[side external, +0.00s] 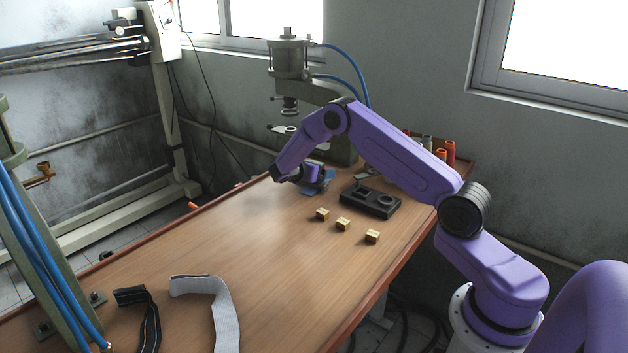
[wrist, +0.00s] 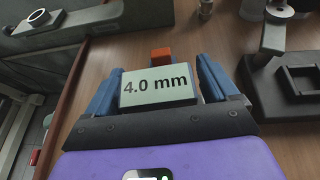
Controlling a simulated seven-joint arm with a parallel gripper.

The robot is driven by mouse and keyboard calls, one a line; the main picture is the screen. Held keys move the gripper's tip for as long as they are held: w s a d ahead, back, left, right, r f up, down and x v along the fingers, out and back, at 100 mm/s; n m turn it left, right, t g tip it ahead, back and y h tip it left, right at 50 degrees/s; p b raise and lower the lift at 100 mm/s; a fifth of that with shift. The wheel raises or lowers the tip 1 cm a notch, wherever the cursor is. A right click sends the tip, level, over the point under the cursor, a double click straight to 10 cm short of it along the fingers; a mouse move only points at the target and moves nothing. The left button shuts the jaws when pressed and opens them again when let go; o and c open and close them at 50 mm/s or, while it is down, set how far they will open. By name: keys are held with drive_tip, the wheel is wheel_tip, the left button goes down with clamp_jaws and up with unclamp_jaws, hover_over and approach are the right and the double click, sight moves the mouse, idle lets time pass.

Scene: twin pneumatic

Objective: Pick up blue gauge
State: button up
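My gripper (wrist: 158,75) is low over the far part of the table in the side view (side external: 318,180). In the wrist view its two blue fingers stand apart, one on each side of a block with a pale face marked "4.0 mm" (wrist: 158,87). A blue edge shows at that block's right side, and it appears to be the blue gauge. An orange-red piece (wrist: 161,54) shows just beyond it. Whether the fingers press on the block cannot be told. In the side view the gripper largely hides this spot; some blue (side external: 322,186) shows there.
A black fixture with recesses (side external: 370,202) lies right of my gripper. Several small wooden blocks (side external: 343,224) sit in front of it. A pneumatic press (side external: 290,58) stands behind; orange spools (side external: 449,152) stand at the back right. The front middle of the wooden table (side external: 260,260) is clear.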

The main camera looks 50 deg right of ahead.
drive_tip(key=c, duration=1)
drive_tip(key=shift+c, duration=0.5)
drive_tip(key=shift+r, duration=0.15)
